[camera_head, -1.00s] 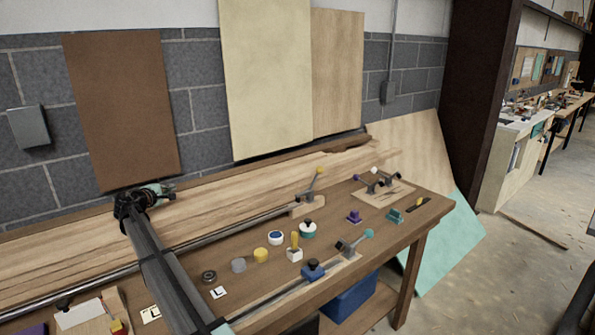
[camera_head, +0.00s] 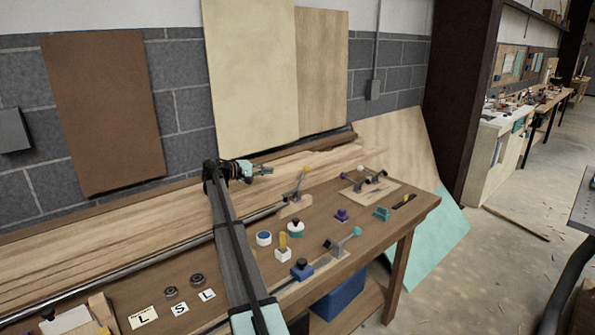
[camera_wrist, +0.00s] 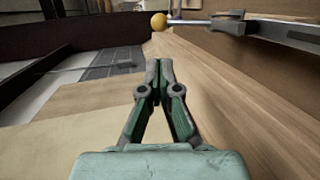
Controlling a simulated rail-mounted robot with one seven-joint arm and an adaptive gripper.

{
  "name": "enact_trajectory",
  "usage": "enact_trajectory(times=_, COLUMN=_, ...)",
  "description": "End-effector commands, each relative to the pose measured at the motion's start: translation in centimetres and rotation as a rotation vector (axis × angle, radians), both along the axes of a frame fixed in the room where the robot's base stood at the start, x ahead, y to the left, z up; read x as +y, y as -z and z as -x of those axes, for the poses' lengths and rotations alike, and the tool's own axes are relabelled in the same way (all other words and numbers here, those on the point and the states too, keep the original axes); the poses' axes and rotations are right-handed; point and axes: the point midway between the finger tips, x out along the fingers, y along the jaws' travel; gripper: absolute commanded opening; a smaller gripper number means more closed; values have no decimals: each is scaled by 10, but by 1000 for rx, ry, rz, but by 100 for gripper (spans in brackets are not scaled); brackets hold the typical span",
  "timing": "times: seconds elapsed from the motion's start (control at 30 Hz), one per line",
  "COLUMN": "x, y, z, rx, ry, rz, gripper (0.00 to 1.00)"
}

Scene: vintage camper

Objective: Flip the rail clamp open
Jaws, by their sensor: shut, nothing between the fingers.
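A toggle clamp with a yellow ball knob (camera_head: 306,169) on its raised lever sits on a wooden block (camera_head: 294,207) at the right end of the long metal rail. Its yellow ball (camera_wrist: 159,21) and lever show at the top of the wrist view, beyond my fingertips. Another lever clamp with a teal ball (camera_head: 356,231) sits by the short front rail. Nothing shown labels either one as the rail clamp. My gripper (camera_head: 269,170) is shut and empty, left of the yellow ball and apart from it. Its closed fingers (camera_wrist: 160,65) also show in the wrist view.
Knobs and buttons, including a blue-topped one (camera_head: 264,238) and a yellow-handled switch (camera_head: 283,246), stand on the bench in front. More small clamps sit on a wooden board (camera_head: 370,190) to the right. Plywood sheets (camera_head: 250,80) lean against the wall behind.

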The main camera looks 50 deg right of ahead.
Motion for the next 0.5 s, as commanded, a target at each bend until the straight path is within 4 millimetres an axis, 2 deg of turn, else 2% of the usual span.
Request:
enact_trajectory(times=0.27, x=-5, y=0, z=2, rx=1, ry=0, rz=0, gripper=0)
enact_trajectory(times=0.5, x=-35, y=4, z=14, rx=1, ry=1, rz=0, gripper=0)
